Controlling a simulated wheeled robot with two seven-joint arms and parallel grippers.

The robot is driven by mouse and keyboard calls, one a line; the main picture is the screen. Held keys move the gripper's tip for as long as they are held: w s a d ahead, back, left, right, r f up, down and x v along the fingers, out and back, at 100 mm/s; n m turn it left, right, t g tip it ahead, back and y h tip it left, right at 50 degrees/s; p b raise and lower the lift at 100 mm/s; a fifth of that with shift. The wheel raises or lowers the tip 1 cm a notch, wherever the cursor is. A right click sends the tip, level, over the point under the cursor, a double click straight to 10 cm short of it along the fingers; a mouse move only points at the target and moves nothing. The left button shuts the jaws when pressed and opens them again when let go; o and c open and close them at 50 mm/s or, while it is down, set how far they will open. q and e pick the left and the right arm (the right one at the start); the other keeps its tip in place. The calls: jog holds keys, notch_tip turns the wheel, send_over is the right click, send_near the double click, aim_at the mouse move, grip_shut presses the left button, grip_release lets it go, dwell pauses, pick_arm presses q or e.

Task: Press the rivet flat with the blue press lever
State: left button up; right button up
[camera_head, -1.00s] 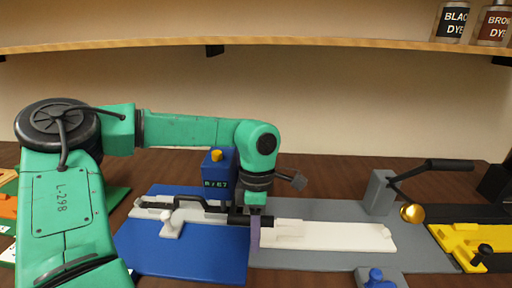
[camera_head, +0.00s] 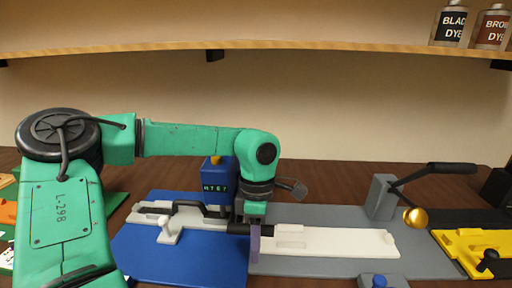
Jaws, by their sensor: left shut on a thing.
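The blue press has a blue post (camera_head: 217,176) with a small green readout and an orange-yellow knob, on a blue base plate (camera_head: 180,262). Its black lever (camera_head: 190,206) runs right from a white piece (camera_head: 168,236) and ends in a black grip (camera_head: 238,229). My left gripper (camera_head: 254,230) points down at the grip's right end and is shut on it. A purple flat piece (camera_head: 254,245) shows below the gripper; I cannot tell whether it is a finger. The rivet cannot be made out. My right gripper is not in view.
A long white strip (camera_head: 340,242) lies on a grey plate (camera_head: 310,265) to the right. A yellow fixture (camera_head: 468,246) stands at far right. Dye bottles sit on the shelf (camera_head: 300,44).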

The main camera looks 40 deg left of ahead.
pick_arm(q)
jog(key=shift+w+r, duration=0.1)
jog(key=r+p, duration=0.1)
jog(key=r, duration=0.1)
jog(key=r+p, duration=0.1)
jog(key=p, duration=0.1)
jog(key=r+p, duration=0.1)
jog(key=r, duration=0.1)
jog(key=shift+w+a+r, duration=0.3)
jog(key=shift+w+r, duration=0.05)
